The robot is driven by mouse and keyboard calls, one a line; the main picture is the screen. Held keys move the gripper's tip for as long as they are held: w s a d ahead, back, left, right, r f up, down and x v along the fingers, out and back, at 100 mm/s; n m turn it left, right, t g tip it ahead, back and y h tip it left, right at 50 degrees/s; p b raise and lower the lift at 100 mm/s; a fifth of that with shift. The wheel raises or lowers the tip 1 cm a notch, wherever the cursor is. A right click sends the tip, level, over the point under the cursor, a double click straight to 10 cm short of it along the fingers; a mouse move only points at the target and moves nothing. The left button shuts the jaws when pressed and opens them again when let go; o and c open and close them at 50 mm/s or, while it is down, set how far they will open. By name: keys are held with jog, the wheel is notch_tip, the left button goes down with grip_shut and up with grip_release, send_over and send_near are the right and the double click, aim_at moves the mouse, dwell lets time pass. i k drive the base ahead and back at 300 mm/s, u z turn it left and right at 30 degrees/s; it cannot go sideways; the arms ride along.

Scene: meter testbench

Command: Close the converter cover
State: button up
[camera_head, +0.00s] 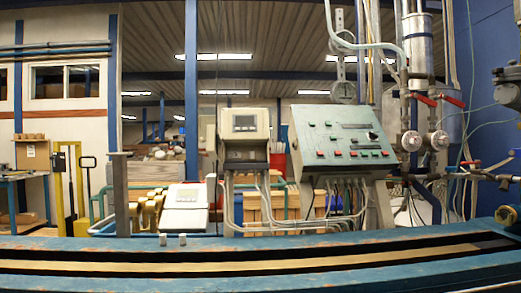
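A beige instrument box (244,136) with a small grey display stands upright on a post in the middle of the view, left of the control panel. It may be the converter. A lower white unit (184,207) with a small display sits left of it, just behind the blue beam; it may also be the converter. I cannot tell which part of either is the cover, or how far open it is. My gripper is not in view.
A blue beam (300,274) with a long slot crosses the foreground. A sloped grey control panel (342,138) with several buttons stands right of centre. Pipes and valves with a metal cylinder (418,50) fill the right. A yellow pallet truck (60,190) stands at left.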

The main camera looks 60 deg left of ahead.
aim_at(212, 131)
jog(key=z, duration=0.45)
jog(key=k, duration=2.8)
jog(key=u, duration=2)
jog(key=i, duration=0.95)
jog(key=z, duration=0.05)
